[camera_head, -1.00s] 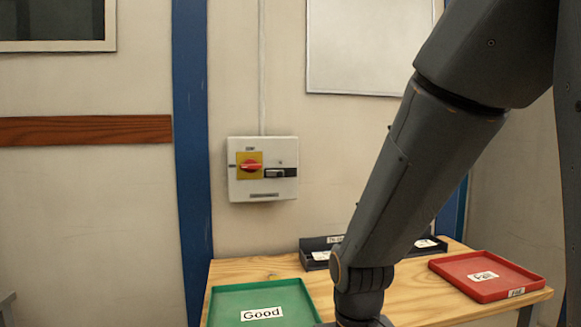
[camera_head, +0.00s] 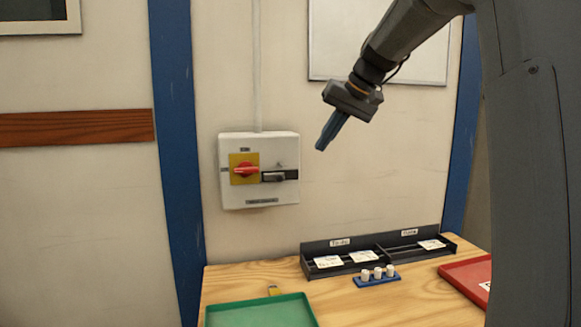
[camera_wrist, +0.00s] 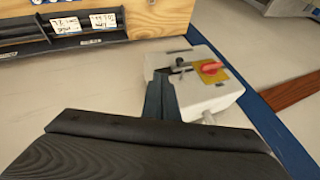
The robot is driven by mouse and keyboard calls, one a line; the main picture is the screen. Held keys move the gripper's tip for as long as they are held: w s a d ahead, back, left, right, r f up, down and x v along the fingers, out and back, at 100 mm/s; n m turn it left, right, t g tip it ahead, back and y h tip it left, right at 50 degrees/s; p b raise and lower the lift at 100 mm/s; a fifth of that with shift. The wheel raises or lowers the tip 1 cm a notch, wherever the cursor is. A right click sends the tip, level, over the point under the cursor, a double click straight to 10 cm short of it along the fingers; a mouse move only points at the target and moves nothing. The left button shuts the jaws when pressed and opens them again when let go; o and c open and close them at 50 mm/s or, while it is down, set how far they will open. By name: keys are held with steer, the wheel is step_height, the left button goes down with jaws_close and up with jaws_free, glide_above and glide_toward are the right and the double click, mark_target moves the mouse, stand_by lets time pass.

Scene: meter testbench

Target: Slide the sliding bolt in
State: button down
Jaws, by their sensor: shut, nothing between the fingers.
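The sliding bolt (camera_head: 279,176) is a dark grey piece on a black strip, right of the red rotary handle (camera_head: 246,170) on its yellow plate. Both are on the front of a white switch box (camera_head: 262,200) on the wall. In the wrist view the bolt (camera_wrist: 179,68) shows just beyond my fingertips, beside the red handle (camera_wrist: 211,67). My gripper (camera_head: 322,147) is shut and empty, up and to the right of the box, apart from it in the head view. Its closed fingers also show in the wrist view (camera_wrist: 161,80).
Below, a wooden table (camera_head: 240,278) carries a green tray (camera_head: 262,312), a red tray (camera_head: 470,276), a black divided rack (camera_head: 325,264) with white cards and a blue holder (camera_head: 377,281) with white pegs. The wall around the box is clear; a conduit (camera_head: 257,70) runs up from it.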

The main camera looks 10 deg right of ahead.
mark_target(275, 177)
steer(key=shift+f, duration=0.15)
steer(key=w+a+f+p, duration=0.4)
steer(key=w+a+f, duration=0.1)
steer(key=a+f, duration=0.2)
steer(key=shift+w+a+f, duration=0.15)
steer(key=shift+f, duration=0.75)
